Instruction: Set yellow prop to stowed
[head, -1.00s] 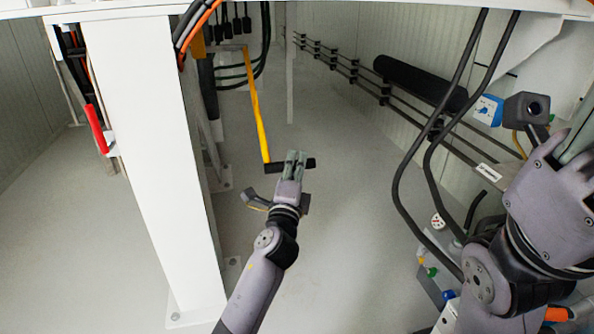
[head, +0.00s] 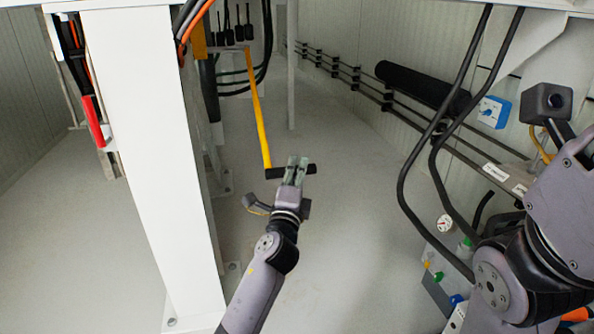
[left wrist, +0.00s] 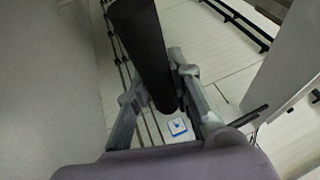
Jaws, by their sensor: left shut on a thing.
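The yellow prop (head: 259,115) is a long thin yellow bar that hangs down from a yellow fitting near the white post. A black crosswise handle (head: 308,169) is at its lower end. My left gripper (head: 297,165) is shut on this handle, right of the bar. In the left wrist view a dark cylinder (left wrist: 143,40), which looks like the handle, lies between the two fingers. My right arm is at the right edge, and its gripper is not in view.
A white post (head: 150,170) with a red handle (head: 93,122) stands left. Black hoses (head: 425,150) hang at the right. A black roll (head: 425,88), rails and a blue box (head: 494,112) line the back wall. The floor between is clear.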

